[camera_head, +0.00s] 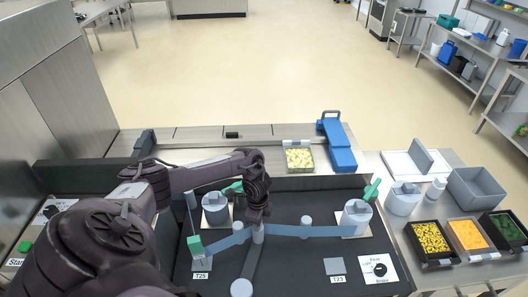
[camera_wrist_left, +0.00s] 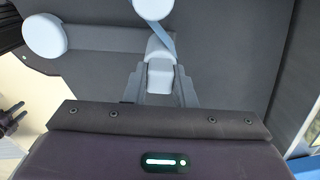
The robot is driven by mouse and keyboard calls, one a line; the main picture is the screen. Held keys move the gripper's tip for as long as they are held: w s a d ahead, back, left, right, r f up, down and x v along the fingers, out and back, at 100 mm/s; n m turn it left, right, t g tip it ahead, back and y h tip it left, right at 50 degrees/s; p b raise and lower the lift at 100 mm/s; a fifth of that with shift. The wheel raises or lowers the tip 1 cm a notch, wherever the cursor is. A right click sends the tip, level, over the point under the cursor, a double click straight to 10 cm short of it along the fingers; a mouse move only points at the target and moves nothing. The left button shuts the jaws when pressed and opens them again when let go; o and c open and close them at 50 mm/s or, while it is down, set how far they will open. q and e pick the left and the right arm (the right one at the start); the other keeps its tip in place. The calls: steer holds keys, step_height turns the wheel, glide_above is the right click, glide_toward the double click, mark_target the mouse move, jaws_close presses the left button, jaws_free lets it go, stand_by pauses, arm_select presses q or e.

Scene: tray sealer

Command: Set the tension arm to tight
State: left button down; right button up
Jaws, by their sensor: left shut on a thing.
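My left gripper (camera_head: 257,218) reaches in from the left and is shut on the upright peg (camera_head: 258,234) at the free end of the grey tension arm (camera_head: 249,262). The arm runs from its round pivot (camera_head: 241,288) at the front edge up to the peg. In the left wrist view the gripper's fingers (camera_wrist_left: 160,88) close around the peg, with the arm (camera_wrist_left: 95,38) stretching left to its pale pivot disc (camera_wrist_left: 45,36). A blue film band (camera_head: 310,231) passes by the peg, between the left and right sides of the dark deck. My right gripper is not clearly in view.
Two grey film rolls (camera_head: 215,208) (camera_head: 356,217) and a fixed post (camera_head: 306,226) stand on the deck. A grey plate labelled T23 (camera_head: 334,266) and a dial (camera_head: 380,269) lie at right.

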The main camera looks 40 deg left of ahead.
arm_select(q)
steer(key=shift+a, duration=0.15)
arm_select(e)
steer(key=shift+a, duration=0.3)
arm_select(q)
steer(key=c, duration=1.2)
jaws_free()
steer(key=shift+a, duration=0.1)
steer(key=shift+s, duration=0.1)
arm_select(e)
steer(key=shift+d, duration=0.15)
arm_select(q)
steer(key=shift+r, duration=0.2)
step_height(320, 180, up, 7)
steer(key=shift+r+b, duration=0.2)
steer(key=shift+b, duration=0.35)
arm_select(e)
steer(key=shift+d+f, duration=0.15)
steer(key=shift+f, duration=0.35)
